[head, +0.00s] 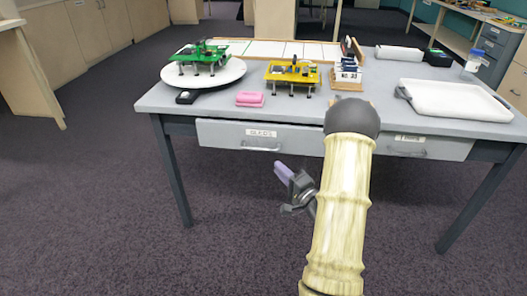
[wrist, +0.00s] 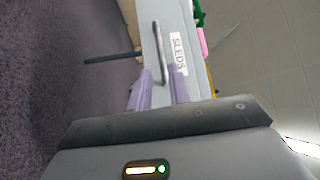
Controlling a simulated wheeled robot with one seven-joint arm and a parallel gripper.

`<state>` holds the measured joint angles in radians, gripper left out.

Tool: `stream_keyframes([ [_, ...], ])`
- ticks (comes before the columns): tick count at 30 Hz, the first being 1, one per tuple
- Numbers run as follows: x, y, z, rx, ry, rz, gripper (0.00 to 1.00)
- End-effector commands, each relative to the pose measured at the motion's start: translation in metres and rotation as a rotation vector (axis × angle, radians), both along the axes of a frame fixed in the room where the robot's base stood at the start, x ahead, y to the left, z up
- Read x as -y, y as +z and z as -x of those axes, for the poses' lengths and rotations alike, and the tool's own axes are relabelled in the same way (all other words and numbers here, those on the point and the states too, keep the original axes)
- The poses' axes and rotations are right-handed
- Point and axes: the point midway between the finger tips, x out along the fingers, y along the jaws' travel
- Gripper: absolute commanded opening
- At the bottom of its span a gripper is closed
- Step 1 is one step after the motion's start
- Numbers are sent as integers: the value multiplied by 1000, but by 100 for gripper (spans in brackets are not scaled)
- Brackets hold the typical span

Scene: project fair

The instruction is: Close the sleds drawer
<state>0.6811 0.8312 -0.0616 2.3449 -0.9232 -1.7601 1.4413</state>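The sleds drawer (head: 225,134) is the left drawer under the table top, with a pale grey front and a "SLEDS" label (head: 262,133). Its bar handle (head: 261,149) sits below the label. The drawer looks shut or nearly shut; I cannot tell if a small gap remains. My gripper (head: 281,172) is below and in front of the drawer's right part. In the wrist view, its two purple fingers (wrist: 160,88) are apart, with the lower end of the handle (wrist: 159,45) appearing between them in the picture. I cannot tell whether they touch it. The label (wrist: 178,53) is beside the handle.
A second drawer (head: 425,147) is at the right, partly behind my arm. On the table (head: 150,100) are a green model on a round white turntable (head: 225,78), a pink block (head: 250,99), a yellow model (head: 291,76) and a white tray (head: 455,100). Open carpet lies in front.

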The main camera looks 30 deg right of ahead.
Motion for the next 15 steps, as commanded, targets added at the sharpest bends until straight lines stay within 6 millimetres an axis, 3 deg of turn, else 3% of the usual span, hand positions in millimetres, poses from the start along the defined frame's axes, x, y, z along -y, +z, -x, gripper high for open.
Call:
stream_keyframes([
  [15,-19,11,-89,3,3,3,20],
])
